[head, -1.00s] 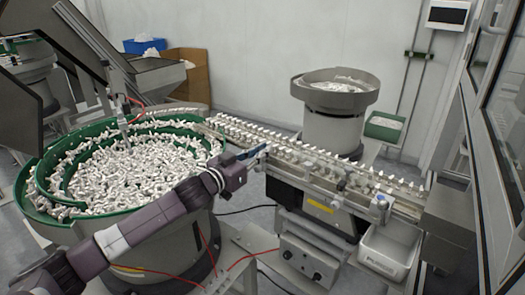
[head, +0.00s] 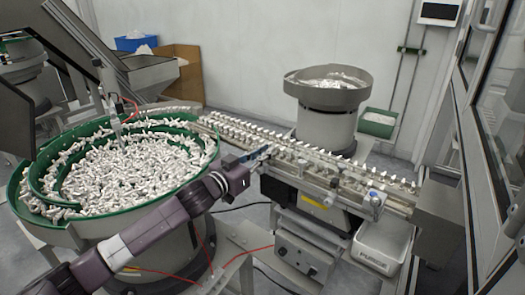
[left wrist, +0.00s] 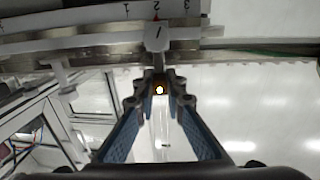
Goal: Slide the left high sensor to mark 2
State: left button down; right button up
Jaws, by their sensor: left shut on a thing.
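A red pointer (left wrist: 156,18) stands under mark 2 on the scale (left wrist: 95,18), with marks 1 and 3 either side. In the head view, my left gripper (head: 258,155) is at the near left side of the conveyor track (head: 300,152). The sensor is too small or hidden to make out there. My right gripper is not in view.
A green-rimmed feeder bowl (head: 26,190) full of white parts stands left, under my left arm. A grey round feeder (head: 328,115) stands behind the track.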

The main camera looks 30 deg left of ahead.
pick_arm(q)
jog(key=c, duration=2)
grip_release()
jog(key=shift+o, duration=0.2)
jog(key=shift+s, duration=0.1)
jog(key=s+a, duration=0.2)
jog(key=s, duration=0.9)
jog(key=shift+s, duration=0.35)
jog(key=shift+a, duration=0.1)
